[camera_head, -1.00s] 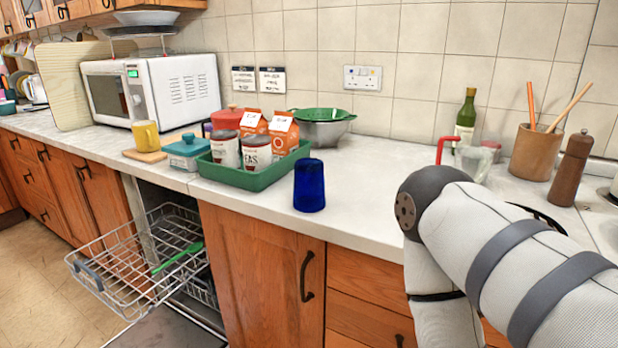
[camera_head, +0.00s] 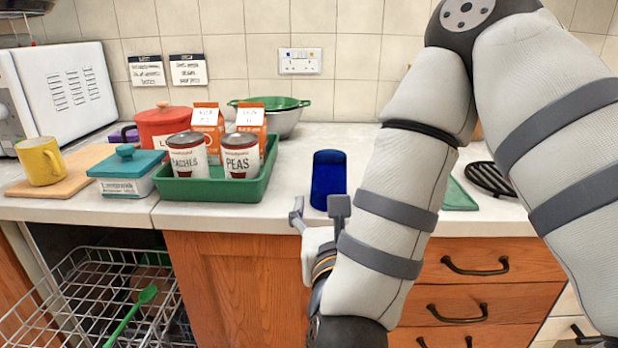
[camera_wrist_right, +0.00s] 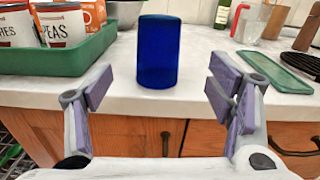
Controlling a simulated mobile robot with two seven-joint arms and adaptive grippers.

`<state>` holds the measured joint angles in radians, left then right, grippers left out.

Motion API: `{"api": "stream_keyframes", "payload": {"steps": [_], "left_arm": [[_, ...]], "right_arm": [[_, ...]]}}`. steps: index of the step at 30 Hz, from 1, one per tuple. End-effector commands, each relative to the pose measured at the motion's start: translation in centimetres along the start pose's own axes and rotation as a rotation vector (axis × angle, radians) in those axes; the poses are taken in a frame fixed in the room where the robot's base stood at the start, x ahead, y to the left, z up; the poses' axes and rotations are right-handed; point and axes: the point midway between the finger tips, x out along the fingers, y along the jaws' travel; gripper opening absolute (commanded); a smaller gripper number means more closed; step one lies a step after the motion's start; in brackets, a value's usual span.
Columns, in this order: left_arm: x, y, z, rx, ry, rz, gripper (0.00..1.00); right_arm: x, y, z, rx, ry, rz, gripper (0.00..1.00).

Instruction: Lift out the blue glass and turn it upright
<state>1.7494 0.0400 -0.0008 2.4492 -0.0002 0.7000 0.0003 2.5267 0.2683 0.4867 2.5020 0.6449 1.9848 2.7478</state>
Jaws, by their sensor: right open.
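The blue glass (camera_head: 328,178) stands vertical on the worktop near its front edge, right of the green tray. In the right wrist view the blue glass (camera_wrist_right: 158,52) is straight ahead, seen from the side. I cannot tell for certain which end is its mouth. My right gripper (camera_head: 318,207) is open and empty, just in front of the glass at the worktop edge. In the right wrist view the fingers of my right gripper (camera_wrist_right: 162,80) are spread left and right of the glass, not touching it. My left gripper is not in view.
The green tray (camera_head: 213,190) with cans and cartons stands left of the glass. A colander (camera_head: 285,115) is behind. The pulled-out wire rack (camera_head: 85,290) holds a green utensil (camera_head: 135,315). The worktop right behind the glass is clear; a green mat (camera_wrist_right: 270,72) lies to the right.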

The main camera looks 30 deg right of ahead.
Motion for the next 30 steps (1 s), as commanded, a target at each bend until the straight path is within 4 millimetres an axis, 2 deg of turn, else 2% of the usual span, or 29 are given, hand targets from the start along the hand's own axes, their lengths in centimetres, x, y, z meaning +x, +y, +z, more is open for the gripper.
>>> {"api": "stream_keyframes", "payload": {"steps": [3, 7, 10, 14, 20, 27, 30], "left_arm": [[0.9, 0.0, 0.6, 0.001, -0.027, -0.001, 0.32], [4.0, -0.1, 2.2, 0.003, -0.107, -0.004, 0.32], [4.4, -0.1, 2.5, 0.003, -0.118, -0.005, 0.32], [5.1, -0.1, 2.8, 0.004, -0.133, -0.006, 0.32], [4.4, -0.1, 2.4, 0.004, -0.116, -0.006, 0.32], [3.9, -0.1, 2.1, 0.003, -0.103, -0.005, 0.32], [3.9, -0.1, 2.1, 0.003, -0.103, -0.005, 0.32]], "right_arm": [[0.6, -0.2, 0.1, 0.049, -0.009, -0.015, 0.75], [2.6, -0.2, -0.8, 0.053, -0.002, -0.02, 0.75], [3.5, 0.2, -0.6, 0.054, 0.008, -0.006, 0.75], [4.9, -0.4, 0.1, 0.052, -0.01, -0.02, 0.75], [7.5, -0.1, 1.1, 0.05, -0.021, -0.015, 0.75], [11.6, 0.5, 1.5, 0.048, -0.022, -0.013, 0.75], [12.1, 0.5, 1.3, 0.047, -0.02, -0.011, 0.75]]}}
